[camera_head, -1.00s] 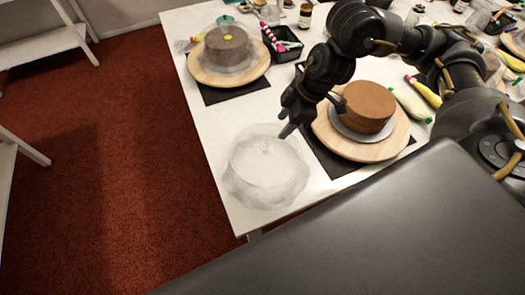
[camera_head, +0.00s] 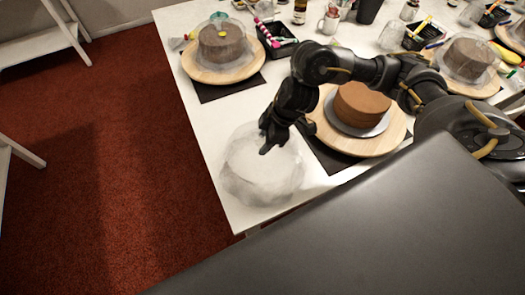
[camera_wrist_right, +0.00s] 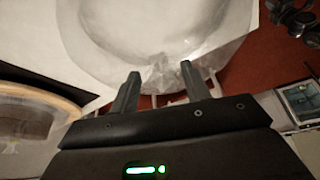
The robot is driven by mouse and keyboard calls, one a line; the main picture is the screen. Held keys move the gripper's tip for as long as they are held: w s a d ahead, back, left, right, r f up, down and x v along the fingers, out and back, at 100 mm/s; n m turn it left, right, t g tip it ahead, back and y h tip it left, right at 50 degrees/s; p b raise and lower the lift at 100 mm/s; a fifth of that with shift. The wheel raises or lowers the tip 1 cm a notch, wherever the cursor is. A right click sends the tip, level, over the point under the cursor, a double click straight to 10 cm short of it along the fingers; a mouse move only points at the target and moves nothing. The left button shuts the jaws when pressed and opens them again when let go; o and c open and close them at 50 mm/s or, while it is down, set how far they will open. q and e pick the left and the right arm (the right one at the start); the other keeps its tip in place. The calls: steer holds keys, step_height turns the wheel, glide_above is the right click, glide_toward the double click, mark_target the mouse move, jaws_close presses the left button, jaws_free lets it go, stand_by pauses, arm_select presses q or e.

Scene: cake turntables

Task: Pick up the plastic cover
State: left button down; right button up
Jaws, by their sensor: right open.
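A translucent plastic cover (camera_head: 262,172) lies on the white table's near left corner. Its rounded shape and crumpled edge also fill the top of the right wrist view (camera_wrist_right: 200,62). My right gripper (camera_head: 268,142) is at the cover's upper part in the head view. In the wrist view its two fingers are apart (camera_wrist_right: 160,88), with a gathered bit of the clear plastic between and just beyond the tips. Whether the fingers touch the plastic I cannot tell. My left gripper is not in view.
A brown cake (camera_head: 362,106) stands uncovered on a wooden turntable (camera_head: 385,142) right of the cover. Covered cakes stand at the back left (camera_head: 222,42) and right (camera_head: 468,58). Jars and tools crowd the table's far side. Red carpet (camera_head: 110,170) lies left of the table.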

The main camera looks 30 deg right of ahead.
jaws_close()
stand_by(0.3)
